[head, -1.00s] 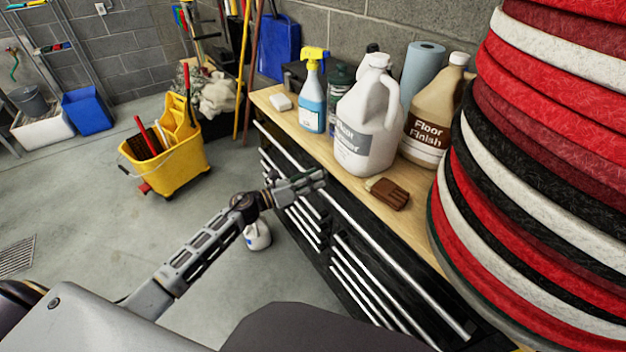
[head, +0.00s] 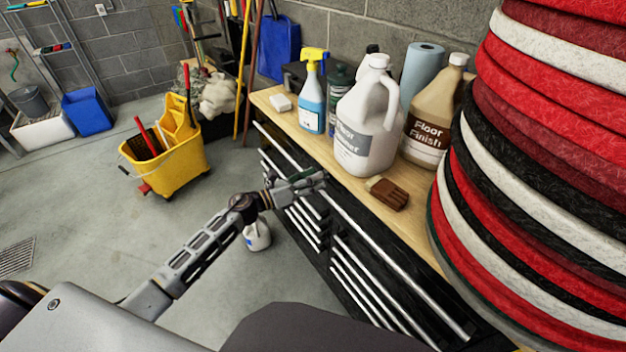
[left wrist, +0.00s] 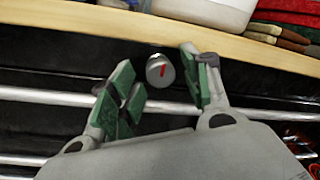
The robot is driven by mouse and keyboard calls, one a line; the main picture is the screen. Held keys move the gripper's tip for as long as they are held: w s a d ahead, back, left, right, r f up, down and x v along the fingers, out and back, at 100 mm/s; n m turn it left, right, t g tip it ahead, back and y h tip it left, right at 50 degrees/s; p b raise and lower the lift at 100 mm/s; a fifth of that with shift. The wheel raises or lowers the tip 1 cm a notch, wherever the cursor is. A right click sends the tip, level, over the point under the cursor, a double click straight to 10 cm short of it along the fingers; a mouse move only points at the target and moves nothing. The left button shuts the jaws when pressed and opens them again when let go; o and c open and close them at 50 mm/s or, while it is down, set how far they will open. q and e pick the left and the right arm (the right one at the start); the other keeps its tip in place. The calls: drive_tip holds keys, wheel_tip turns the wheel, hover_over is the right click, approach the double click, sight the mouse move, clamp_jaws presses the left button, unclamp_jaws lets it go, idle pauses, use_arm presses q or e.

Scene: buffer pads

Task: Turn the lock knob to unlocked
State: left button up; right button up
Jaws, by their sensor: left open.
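The lock knob (left wrist: 160,71) shows in the left wrist view as a small round grey knob with a red mark, on the black front of the cabinet just under the wooden top. My left gripper (left wrist: 168,84) is open, with one green-padded finger to the left of the knob and the other to the right. The knob lies between the fingertips and looks clear of both; the depth between them is hard to tell. In the head view the left gripper (head: 312,180) is at the cabinet front and hides the knob. My right gripper is in no view.
The wooden top (head: 405,216) carries a white jug (head: 366,125), a blue spray bottle (head: 312,97), a floor finish jug (head: 430,120) and a brown brush (head: 387,194). A tall pad stack (head: 540,160) stands at the right. A yellow mop bucket (head: 170,160) stands on the floor.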

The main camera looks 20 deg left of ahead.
use_arm(q)
drive_tip(key=v, duration=0.7)
drive_tip(key=shift+s+a, duration=0.15)
drive_tip(key=shift+s, duration=0.1)
idle(0.3)
drive_tip(key=shift+n, duration=0.3)
idle(0.4)
